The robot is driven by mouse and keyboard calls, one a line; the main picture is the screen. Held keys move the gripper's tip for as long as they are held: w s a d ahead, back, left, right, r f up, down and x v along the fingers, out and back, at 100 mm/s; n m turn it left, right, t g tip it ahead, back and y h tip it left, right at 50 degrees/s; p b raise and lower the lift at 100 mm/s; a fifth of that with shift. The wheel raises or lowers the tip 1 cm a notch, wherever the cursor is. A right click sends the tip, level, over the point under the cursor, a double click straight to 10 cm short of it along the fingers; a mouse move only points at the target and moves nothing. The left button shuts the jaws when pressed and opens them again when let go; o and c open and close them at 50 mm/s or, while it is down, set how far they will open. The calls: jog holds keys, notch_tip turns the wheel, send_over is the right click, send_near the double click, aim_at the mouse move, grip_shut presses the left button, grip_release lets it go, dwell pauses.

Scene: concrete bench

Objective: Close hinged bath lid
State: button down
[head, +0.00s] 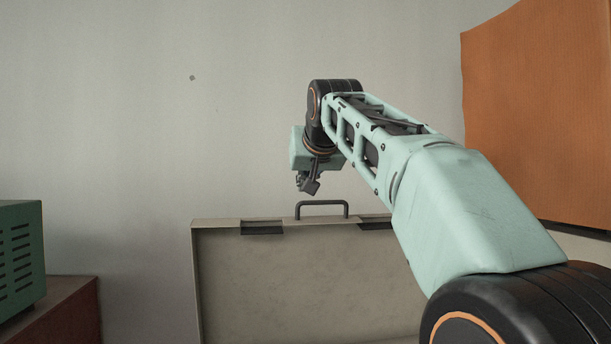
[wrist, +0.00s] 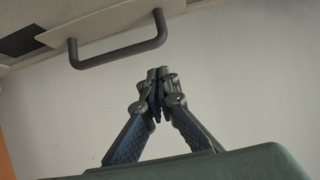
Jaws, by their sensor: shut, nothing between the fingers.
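The bath lid (head: 290,280) is a grey-beige panel standing raised in the head view, its broad face towards me. A dark bar handle (head: 321,203) sits on its top edge. My gripper (head: 308,187) is above the lid's top edge, just left of the handle in the head view. In the wrist view my gripper (wrist: 158,75) is shut and empty, its fingertips together. The handle (wrist: 118,52) shows above and left of the fingertips there, with a gap between. The bath below the lid is out of view.
A green vented box (head: 20,255) stands on a reddish-brown surface (head: 60,312) at the left. An orange panel (head: 540,110) is at the upper right. A plain grey wall (head: 120,120) lies behind, and the space above the lid's left part is clear.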

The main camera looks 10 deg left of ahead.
jog(key=shift+s+d+f, duration=0.2)
jog(key=shift+s+f, duration=0.5)
jog(key=shift+f, duration=0.2)
